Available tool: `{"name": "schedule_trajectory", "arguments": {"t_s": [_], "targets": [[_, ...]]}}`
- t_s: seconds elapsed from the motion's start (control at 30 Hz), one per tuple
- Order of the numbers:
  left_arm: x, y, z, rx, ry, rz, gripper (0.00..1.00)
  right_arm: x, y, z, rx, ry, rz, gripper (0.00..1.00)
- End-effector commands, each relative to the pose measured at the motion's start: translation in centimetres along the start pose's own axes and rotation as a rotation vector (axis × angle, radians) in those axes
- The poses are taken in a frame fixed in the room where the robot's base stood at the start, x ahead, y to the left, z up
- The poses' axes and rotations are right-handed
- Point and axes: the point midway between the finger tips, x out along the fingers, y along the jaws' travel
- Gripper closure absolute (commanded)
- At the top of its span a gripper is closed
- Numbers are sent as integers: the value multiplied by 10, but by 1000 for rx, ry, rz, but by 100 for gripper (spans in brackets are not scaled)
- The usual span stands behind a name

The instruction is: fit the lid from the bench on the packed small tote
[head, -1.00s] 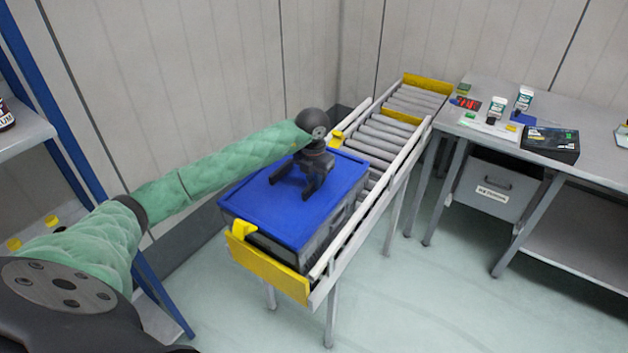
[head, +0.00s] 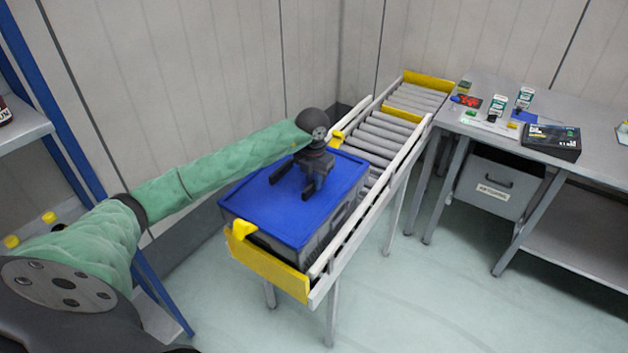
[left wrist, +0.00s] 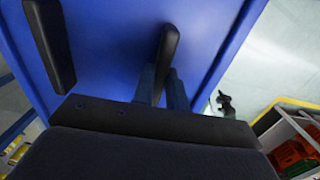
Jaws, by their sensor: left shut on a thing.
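The blue lid (head: 255,205) lies over the top of the grey small tote (head: 318,241), at the near end of the roller conveyor. Its edges roughly line up with the tote's rim; I cannot tell whether it is fully seated. My left gripper (head: 291,188) points down at the middle of the lid and is shut on it, its fingers some way apart. The left wrist view shows the lid's blue top (left wrist: 110,30) beneath the two dark fingers. The grip point itself is mostly hidden. The tote's contents are covered. My right gripper is not in view.
Yellow end plates (head: 268,274) and pale side rails (head: 345,240) bound the conveyor. Rollers (head: 375,140) beyond the tote are clear. A blue-framed shelf (head: 22,130) stands at left.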

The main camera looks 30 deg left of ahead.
Motion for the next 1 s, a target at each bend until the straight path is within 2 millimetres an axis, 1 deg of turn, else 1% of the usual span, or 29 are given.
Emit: {"name": "schedule_trajectory", "arguments": {"t_s": [0.33,0.63,0.67,0.7,0.77,1.0], "targets": [[6,0,0,0,-1,0,100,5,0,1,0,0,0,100],[6,0,0,0,-1,0,100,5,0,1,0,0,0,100],[6,0,0,0,-1,0,80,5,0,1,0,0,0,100],[6,0,0,0,-1,0,72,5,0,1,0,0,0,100],[6,0,0,0,-1,0,60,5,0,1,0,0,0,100],[6,0,0,0,0,0,60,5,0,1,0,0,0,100]]}}
